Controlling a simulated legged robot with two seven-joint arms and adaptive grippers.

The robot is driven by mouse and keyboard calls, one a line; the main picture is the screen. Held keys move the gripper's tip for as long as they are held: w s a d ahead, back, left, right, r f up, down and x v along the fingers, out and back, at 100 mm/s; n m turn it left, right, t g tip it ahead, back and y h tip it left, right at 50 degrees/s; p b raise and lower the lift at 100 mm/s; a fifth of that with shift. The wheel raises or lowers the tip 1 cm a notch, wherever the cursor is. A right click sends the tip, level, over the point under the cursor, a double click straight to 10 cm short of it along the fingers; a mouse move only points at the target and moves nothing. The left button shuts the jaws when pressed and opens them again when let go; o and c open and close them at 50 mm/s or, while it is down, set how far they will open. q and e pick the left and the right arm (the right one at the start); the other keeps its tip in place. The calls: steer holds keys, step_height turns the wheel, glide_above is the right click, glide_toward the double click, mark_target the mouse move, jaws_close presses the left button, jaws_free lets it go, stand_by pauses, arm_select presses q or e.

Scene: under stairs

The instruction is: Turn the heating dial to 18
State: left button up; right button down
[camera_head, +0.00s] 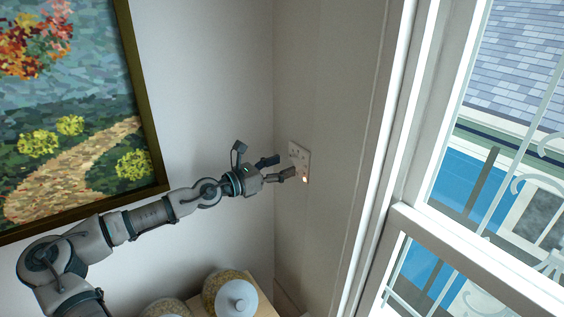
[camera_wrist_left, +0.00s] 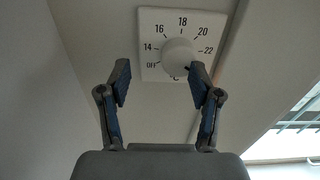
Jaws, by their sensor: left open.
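The heating dial is a round white knob (camera_wrist_left: 178,55) on a square white plate (camera_wrist_left: 150,22) marked OFF, 14, 16, 18, 20 and 22, with 18 at the top. A small dark mark shows at the knob's lower right, close to a fingertip; I cannot tell for sure whether it is the pointer. In the head view the plate (camera_head: 301,156) is on the wall by the window. My left gripper (camera_head: 282,167) is open in front of it. In the wrist view its fingers (camera_wrist_left: 160,72) are spread, the right fingertip nearest the knob. Contact is unclear. My right gripper is out of view.
A framed painting (camera_head: 75,130) hangs on the left wall. Below my left arm, lidded jars (camera_head: 236,296) stand on a wooden surface (camera_head: 265,303). A white window frame (camera_head: 385,170) is to the right of the plate. The wall around the plate is clear.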

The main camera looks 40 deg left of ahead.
mark_target(294, 164)
arm_select(q)
steer(key=d, duration=0.2)
steer(key=w+d, duration=0.1)
steer(key=shift+d+r, duration=0.4)
steer(key=shift+a, duration=0.1)
steer(key=shift+c, duration=1.3)
steer(key=shift+a+f, duration=0.25)
steer(key=shift+a, duration=0.65)
steer(key=c, duration=0.9)
steer(key=shift+s+d, duration=0.1)
steer(key=shift+d, duration=0.1)
